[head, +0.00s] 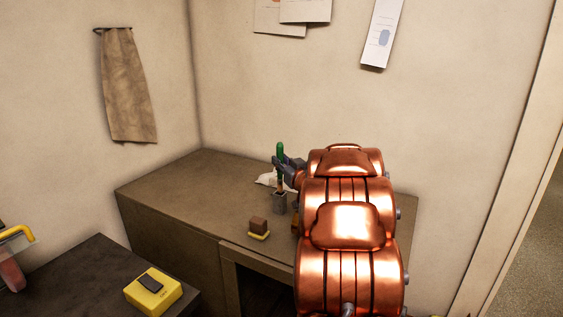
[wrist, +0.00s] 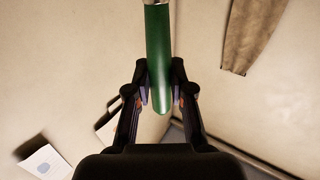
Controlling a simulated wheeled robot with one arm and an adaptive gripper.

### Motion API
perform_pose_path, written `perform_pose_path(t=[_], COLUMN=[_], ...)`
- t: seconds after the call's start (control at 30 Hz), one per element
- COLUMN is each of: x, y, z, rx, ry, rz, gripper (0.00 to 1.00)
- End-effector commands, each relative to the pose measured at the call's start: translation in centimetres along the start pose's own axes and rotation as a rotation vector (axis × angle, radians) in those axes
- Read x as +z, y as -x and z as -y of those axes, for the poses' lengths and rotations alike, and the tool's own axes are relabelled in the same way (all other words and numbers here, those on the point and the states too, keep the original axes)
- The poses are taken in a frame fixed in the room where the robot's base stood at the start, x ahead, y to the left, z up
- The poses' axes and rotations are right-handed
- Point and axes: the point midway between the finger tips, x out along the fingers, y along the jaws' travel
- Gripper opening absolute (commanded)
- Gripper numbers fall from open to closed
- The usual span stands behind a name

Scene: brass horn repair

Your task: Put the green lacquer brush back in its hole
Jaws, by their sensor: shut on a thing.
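The green lacquer brush (head: 280,152) stands roughly upright in the head view, with its green handle up. My gripper (head: 279,163) is shut on it. In the wrist view the green handle of the brush (wrist: 158,60) runs between the two fingers of my gripper (wrist: 160,92), with a pale metal band at the top edge. A small grey block (head: 279,204) stands on the brown bench directly under the brush. The brush's lower end is at or just above the top of this block. I cannot tell whether it is inside a hole.
The brown bench (head: 185,195) has clear room on its left. A brown block on a yellow base (head: 258,228) sits near its front edge. A white cloth or paper (head: 265,180) lies behind the grey block. A yellow box (head: 153,291) is on the dark table at lower left.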

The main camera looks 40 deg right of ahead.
Motion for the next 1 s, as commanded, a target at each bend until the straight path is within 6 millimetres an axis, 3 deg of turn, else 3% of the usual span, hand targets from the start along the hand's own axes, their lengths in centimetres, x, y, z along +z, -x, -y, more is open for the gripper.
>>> perform_pose_path(t=[0.3, 0.33, 0.6, 1.0], x=[0.73, 0.68, 0.75, 0.91], y=[0.03, 0.03, 0.05, 0.60], z=[0.00, 0.00, -0.01, -0.11], rx=[0.000, 0.000, 0.000, 0.002], ry=[0.000, 0.000, -0.001, -0.002], rz=[0.000, 0.000, 0.002, 0.006], gripper=[0.00, 0.24, 0.51, 0.51])
